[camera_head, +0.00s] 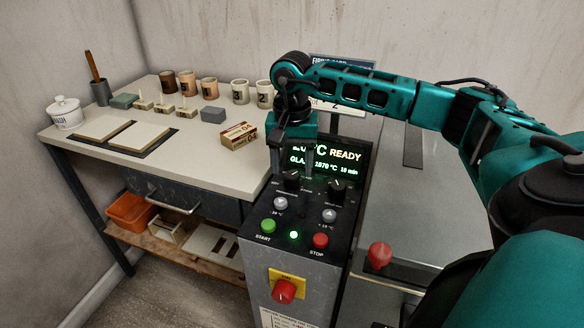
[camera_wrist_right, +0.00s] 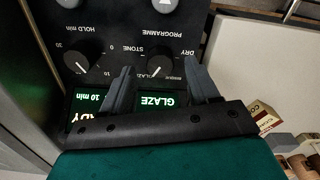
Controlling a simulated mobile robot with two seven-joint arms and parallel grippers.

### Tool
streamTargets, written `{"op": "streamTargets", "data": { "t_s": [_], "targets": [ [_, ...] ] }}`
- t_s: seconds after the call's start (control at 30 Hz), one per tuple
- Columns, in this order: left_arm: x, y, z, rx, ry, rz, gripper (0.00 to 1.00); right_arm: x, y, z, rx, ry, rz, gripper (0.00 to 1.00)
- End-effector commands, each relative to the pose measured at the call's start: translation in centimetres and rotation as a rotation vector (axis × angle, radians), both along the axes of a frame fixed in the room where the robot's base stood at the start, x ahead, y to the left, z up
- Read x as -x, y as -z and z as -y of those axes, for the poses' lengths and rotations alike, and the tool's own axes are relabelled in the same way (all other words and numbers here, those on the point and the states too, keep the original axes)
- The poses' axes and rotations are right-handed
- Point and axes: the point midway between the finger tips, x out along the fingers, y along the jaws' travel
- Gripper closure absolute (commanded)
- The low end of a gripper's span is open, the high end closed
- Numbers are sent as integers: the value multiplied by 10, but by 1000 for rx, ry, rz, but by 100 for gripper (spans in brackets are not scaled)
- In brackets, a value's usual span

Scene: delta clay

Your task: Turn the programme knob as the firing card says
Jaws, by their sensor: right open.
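The kiln control panel (camera_head: 314,205) carries two black knobs. The programme knob (camera_head: 291,180) is the left one in the head view. In the right wrist view the programme knob (camera_wrist_right: 160,60) appears upside down, its white mark towards GLAZE. My right gripper (camera_head: 292,165) points down over it, open, with one finger on each side of the knob in the wrist view; I cannot tell whether they touch it. The display (camera_head: 335,158) reads READY, GLAZE, 1070 °C, 10 min. The firing card (camera_head: 328,60) behind is mostly hidden by my right arm. My left gripper is not in view.
Below are two grey buttons, green START (camera_head: 268,226), red STOP (camera_head: 320,241) and a red switch (camera_head: 284,291). A bench (camera_head: 185,165) with cups, blocks and a small box (camera_head: 239,136) stands left.

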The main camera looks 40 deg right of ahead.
Motion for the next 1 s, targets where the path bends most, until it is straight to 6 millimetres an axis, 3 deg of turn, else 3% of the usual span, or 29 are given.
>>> {"op": "streamTargets", "data": {
  "t_s": [0.2,0.43,0.63,1.0],
  "targets": [
    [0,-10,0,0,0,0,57,-1,-53,0,0,0,6,40],
    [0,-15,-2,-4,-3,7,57,-1,-95,0,0,-1,5,40],
    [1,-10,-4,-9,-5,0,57,0,-109,0,-1,-1,2,40],
    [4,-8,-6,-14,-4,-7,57,0,-110,0,0,-1,1,40]
  ]
}}
